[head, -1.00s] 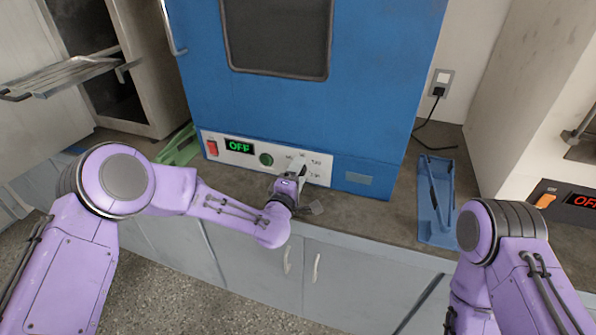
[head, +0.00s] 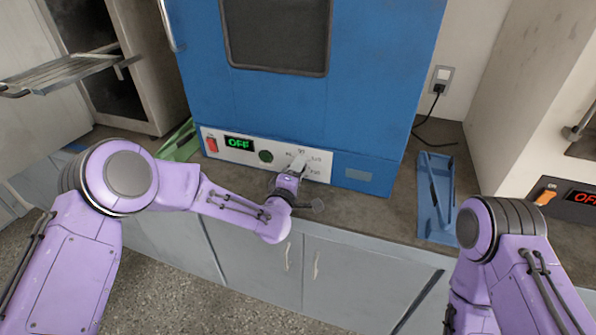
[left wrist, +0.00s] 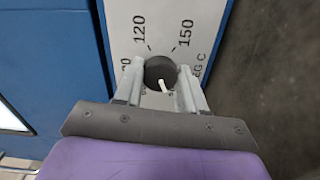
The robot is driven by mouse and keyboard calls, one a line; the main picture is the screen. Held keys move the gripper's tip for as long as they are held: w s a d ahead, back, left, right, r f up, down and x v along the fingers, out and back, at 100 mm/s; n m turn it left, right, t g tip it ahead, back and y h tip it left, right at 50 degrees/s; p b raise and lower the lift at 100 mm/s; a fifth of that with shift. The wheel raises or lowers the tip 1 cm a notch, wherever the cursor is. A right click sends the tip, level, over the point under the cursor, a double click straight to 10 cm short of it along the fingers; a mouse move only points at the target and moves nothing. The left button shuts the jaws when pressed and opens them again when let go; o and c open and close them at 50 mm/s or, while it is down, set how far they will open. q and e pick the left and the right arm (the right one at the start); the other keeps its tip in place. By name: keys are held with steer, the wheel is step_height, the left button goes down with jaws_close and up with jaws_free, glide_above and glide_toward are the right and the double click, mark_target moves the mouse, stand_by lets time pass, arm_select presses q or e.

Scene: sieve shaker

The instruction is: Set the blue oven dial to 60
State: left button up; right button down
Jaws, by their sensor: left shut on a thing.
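The blue oven (head: 290,110) stands on the counter with a white control panel (head: 222,150) along its bottom. Its display (head: 239,143) reads OFF. My left gripper (head: 299,163) is at the right part of the panel, shut on the dial. In the left wrist view, the fingers (left wrist: 158,85) hold the round dark dial (left wrist: 158,68) from both sides. A white pointer mark shows on the dial, but its exact setting is unclear. The printed 120 and 150 show beyond it; a number at the left is partly hidden by a finger. My right gripper is out of view.
A red switch (head: 212,145) and a green round button (head: 266,157) sit left of the dial. A blue stand (head: 437,200) lies on the counter to the right, and a green one (head: 178,142) to the left. A second appliance (head: 555,130) is at far right.

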arm_select(q)
steer(key=m+b, duration=0.1)
steer(key=m, duration=0.4)
steer(key=shift+f, duration=0.1)
steer(key=m+b, duration=0.1)
steer(key=m, duration=0.4)
steer(key=shift+m+b, duration=0.3)
stand_by(0.3)
steer(key=o, duration=1.1)
steer(key=b+v, duration=0.1)
steer(key=v, duration=0.9)
steer(key=shift+s, duration=0.25)
